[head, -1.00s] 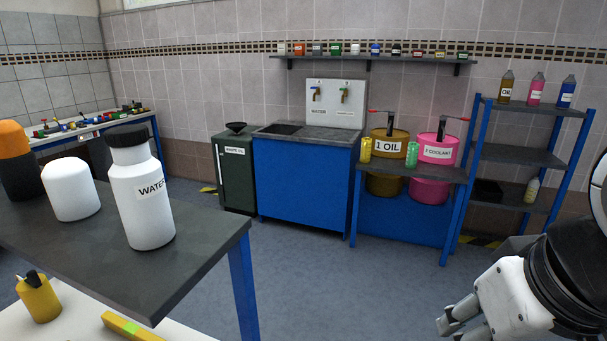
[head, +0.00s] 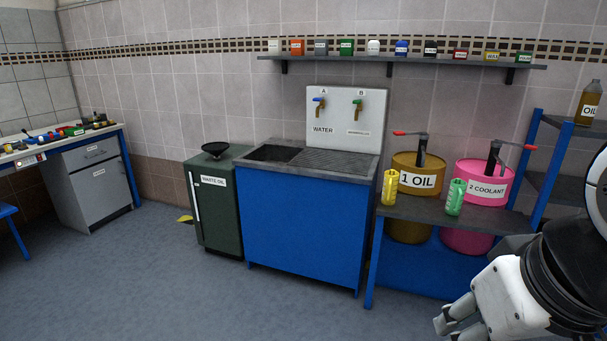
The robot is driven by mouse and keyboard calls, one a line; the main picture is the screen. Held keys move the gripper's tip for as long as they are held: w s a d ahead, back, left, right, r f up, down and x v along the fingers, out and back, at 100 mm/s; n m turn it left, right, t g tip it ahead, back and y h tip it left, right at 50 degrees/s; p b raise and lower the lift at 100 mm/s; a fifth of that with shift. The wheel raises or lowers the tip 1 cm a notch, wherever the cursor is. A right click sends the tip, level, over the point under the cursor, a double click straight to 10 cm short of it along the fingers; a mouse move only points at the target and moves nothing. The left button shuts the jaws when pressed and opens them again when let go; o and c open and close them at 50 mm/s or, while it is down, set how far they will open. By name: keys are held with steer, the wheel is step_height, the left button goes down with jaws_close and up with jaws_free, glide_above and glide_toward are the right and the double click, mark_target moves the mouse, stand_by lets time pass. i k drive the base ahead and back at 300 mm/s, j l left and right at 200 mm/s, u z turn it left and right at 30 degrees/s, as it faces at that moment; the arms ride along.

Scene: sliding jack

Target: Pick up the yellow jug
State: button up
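The yellow jug (head: 390,187) stands upright at the left end of a dark shelf, in front of the gold drum labelled 1 OIL (head: 417,180). A green jug (head: 455,197) stands to its right on the same shelf. My gripper (head: 455,325) is at the lower right of the head view, nearer to me than the shelf and well apart from the jug. Its fingers are partly cut off by the bottom edge, and I see nothing held in the visible part.
A blue sink cabinet (head: 305,225) stands left of the jug's shelf (head: 425,212). A dark green waste oil cabinet (head: 217,205) is beside it. A pink coolant drum (head: 482,185) stands to the right, near a blue-framed rack (head: 540,165). The floor (head: 190,300) in front is clear.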

mark_target(391, 177)
steer(key=i, duration=1.45)
steer(key=i+z, duration=0.25)
steer(key=i, duration=0.15)
steer(key=i+j+z, duration=0.25)
steer(key=i, duration=0.15)
steer(key=i+j+z, duration=0.25)
steer(key=i, duration=0.15)
steer(key=l, duration=0.1)
